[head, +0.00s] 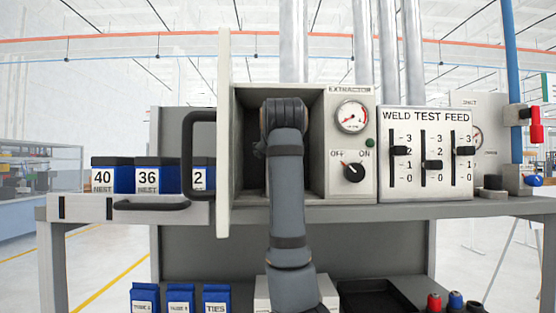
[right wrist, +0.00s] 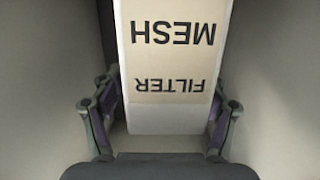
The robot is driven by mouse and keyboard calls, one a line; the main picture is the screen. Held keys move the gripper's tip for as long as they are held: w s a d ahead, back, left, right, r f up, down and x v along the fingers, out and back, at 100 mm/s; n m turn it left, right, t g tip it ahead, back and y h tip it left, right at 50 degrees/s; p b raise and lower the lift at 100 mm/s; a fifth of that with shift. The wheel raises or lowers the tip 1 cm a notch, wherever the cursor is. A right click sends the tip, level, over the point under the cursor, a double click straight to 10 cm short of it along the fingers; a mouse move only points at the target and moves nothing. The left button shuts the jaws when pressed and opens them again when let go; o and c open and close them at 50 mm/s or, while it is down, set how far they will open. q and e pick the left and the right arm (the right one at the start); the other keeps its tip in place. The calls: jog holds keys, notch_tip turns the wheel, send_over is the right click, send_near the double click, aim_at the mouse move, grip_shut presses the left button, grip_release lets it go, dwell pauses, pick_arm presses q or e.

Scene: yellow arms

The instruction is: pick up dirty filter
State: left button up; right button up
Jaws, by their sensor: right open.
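The filter (right wrist: 170,65) is a pale block in the right wrist view, marked "MESH" and "FILTER", upside down in the picture. My right gripper (right wrist: 164,100) is open, with one finger on each side of the filter's near end. Narrow gaps seem to show between the fingers and the filter. In the head view my right arm reaches into the open extractor (head: 335,160), and its wrist hides the filter and the fingers. My left gripper is not in view.
The extractor door (head: 225,140) stands open at the left with a black handle. Inner walls flank the gripper closely. Right of the opening are a gauge (head: 352,115), an OFF/ON knob (head: 354,172) and the weld test feed panel (head: 425,155). Blue labelled bins (head: 148,177) stand left.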

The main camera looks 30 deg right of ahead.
jog(key=shift+w+d+f, duration=0.3)
jog(key=shift+w+d, duration=0.05)
jog(key=shift+w, duration=0.15)
jog(key=shift+s+a+r, duration=0.1)
jog(key=shift+a+r, duration=0.05)
jog(key=shift+a, duration=0.1)
jog(key=c, duration=0.7)
jog(key=shift+d, duration=0.15)
jog(key=c, duration=0.7)
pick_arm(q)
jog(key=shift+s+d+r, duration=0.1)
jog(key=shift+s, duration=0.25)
pick_arm(e)
jog(key=shift+r, duration=0.1)
